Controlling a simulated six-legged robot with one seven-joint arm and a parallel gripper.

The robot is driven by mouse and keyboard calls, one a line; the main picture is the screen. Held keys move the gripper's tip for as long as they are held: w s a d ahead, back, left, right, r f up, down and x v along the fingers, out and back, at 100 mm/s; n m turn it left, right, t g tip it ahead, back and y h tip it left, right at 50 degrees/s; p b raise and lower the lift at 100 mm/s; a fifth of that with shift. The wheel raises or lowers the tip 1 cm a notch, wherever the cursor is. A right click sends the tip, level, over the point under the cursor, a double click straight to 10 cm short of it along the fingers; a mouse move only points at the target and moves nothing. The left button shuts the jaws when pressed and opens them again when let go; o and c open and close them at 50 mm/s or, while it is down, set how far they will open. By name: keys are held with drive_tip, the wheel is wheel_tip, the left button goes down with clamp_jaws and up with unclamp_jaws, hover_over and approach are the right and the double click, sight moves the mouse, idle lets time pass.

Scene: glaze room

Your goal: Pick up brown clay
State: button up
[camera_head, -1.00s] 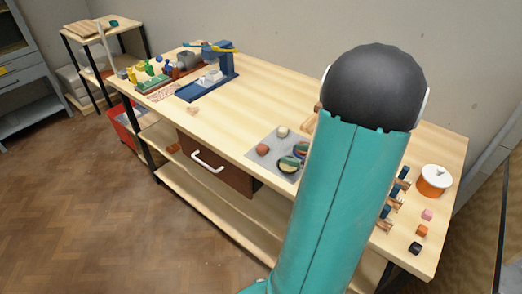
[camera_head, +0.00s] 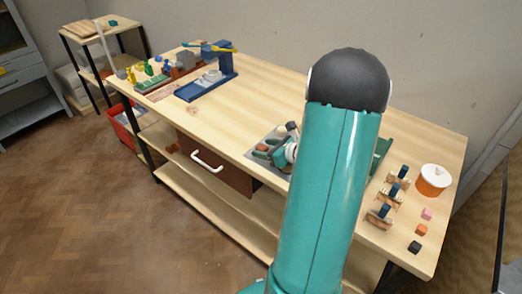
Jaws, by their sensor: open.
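The brown clay (camera_head: 262,147) is a small reddish-brown lump on the grey mat (camera_head: 256,134), near the middle of the workbench. My gripper (camera_head: 265,148) is low over the mat, with its open fingers around or just above the lump; I cannot tell whether they touch it. My wrist and arm hide most of the mat's right part and the other items there.
The workbench (camera_head: 240,110) has clear wood left of the mat. A blue stand (camera_head: 220,75) and small coloured items are at its far left.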

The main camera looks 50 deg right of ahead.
drive_tip(key=c, duration=1.1)
drive_tip(key=shift+r, duration=0.1)
drive_tip(key=shift+r, duration=0.55)
drive_tip(key=shift+s+a+r, duration=0.1)
drive_tip(key=shift+s+r, duration=0.1)
drive_tip(key=shift+r, duration=1.05)
drive_tip(key=s+a+r, duration=0.5)
drive_tip(key=s+r, duration=0.1)
drive_tip(key=s, duration=0.1)
drive_tip(key=s+a+r, duration=0.3)
drive_tip(key=shift+s+a+r, duration=0.1)
drive_tip(key=shift+s+a, duration=0.2)
drive_tip(key=shift+w, duration=0.15)
